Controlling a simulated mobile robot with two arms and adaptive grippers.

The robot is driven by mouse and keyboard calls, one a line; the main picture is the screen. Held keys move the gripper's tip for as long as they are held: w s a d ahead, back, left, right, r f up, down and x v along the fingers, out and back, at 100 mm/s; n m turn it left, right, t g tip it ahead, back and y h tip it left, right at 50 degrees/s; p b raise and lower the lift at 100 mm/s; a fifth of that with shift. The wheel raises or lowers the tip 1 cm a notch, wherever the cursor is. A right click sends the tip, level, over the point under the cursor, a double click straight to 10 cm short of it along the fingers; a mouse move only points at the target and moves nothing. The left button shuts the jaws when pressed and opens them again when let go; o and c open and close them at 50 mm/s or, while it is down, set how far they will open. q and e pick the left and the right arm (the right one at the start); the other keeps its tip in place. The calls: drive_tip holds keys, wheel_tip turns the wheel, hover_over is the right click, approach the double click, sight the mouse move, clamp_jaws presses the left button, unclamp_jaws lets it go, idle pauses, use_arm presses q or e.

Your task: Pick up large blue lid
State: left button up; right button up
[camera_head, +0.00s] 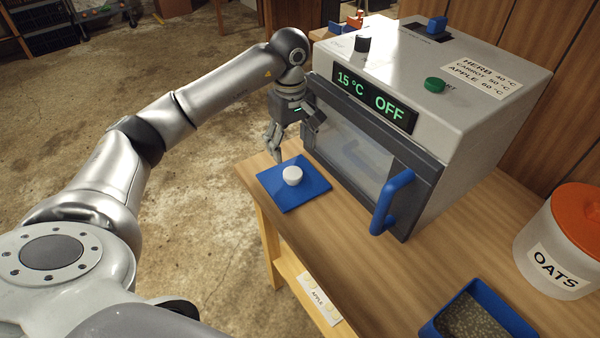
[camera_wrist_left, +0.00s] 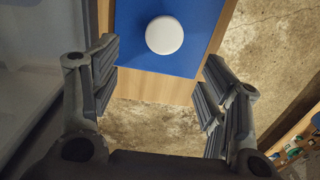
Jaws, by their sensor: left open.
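The large blue lid (camera_head: 304,195) is a flat blue square with a white round knob (camera_head: 292,175) in its middle. It lies on the wooden table near the left edge, in front of the oven-like box. In the left wrist view the blue lid (camera_wrist_left: 190,66) is at the top, partly cut off, with the white knob (camera_wrist_left: 164,35) whole. My left gripper (camera_head: 296,140) is open and empty, pointing down just behind and above the lid. In the left wrist view its fingers (camera_wrist_left: 160,75) are spread to either side, with the knob farther up the picture. My right gripper is not in view.
A grey oven-like box (camera_head: 440,110) with a closed glass door and blue handle (camera_head: 392,202) stands close beside my left gripper. An oats container (camera_head: 562,240) and a blue tray (camera_head: 435,330) of grain-like contents are at the right. Bare tabletop lies in front of the lid.

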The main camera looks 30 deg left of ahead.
sight(293, 172)
use_arm(q)
drive_tip(key=f, duration=0.3)
drive_tip(key=shift+s+f, duration=0.25)
drive_tip(key=shift+s, duration=0.15)
drive_tip(key=shift+f, duration=0.25)
drive_tip(key=shift+d+f+p, duration=0.15)
drive_tip(key=shift+f+p, duration=0.2)
drive_tip(key=f, duration=0.2)
drive_tip(key=f+p, duration=0.1)
drive_tip(key=shift+d+f, duration=0.2)
drive_tip(key=shift+d, duration=0.05)
drive_tip(key=shift+f, duration=0.55)
drive_tip(key=c, duration=1.1)
drive_tip(key=shift+c, duration=0.2)
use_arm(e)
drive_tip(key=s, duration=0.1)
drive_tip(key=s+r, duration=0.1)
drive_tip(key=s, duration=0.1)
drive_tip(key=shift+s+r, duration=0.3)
